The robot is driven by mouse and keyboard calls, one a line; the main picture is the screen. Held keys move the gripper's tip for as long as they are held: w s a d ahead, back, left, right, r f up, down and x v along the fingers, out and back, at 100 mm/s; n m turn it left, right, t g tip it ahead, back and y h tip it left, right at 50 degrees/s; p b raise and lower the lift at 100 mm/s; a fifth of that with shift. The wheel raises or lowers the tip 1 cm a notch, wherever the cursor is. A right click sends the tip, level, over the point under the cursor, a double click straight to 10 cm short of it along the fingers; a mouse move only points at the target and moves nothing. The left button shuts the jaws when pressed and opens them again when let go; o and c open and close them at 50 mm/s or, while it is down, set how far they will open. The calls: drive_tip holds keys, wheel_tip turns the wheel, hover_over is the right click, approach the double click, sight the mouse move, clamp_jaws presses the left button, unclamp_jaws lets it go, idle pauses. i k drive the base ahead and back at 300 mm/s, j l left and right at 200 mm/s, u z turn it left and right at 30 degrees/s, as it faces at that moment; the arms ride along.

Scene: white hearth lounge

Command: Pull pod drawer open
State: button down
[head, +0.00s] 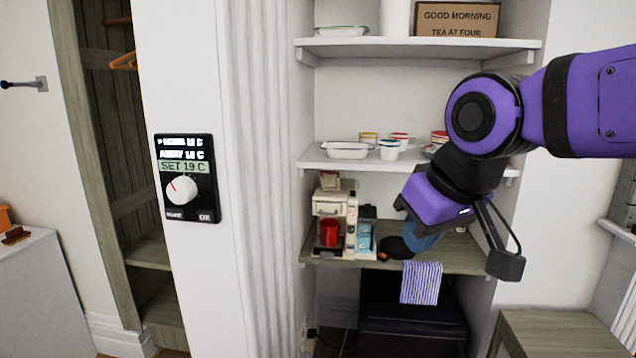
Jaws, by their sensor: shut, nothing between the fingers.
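A cream pod coffee machine (327,205) stands on the wooden counter shelf of the alcove, in the head view. A red mug (329,233) sits in its front bay. The pod drawer cannot be made out clearly at this size. My arm reaches in from the right, and my gripper (402,204) is at the end of the purple wrist, to the right of the machine and apart from it. The wrist hides much of the gripper. It is shut and holds nothing.
A light-blue packet (364,240) stands right beside the machine. A dark round item (394,248) and a blue item (426,238) lie under my wrist. A striped towel (421,282) hangs over the counter edge. A white shelf (325,162) with dishes is above. A wall control panel (187,178) is left.

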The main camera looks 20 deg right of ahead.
sight(333, 209)
drive_tip(key=i+l, duration=0.25)
drive_tip(key=l, duration=0.2)
drive_tip(key=i+l, duration=0.25)
drive_tip(key=l, duration=0.2)
drive_tip(key=i+l, duration=0.25)
drive_tip(key=l, duration=0.15)
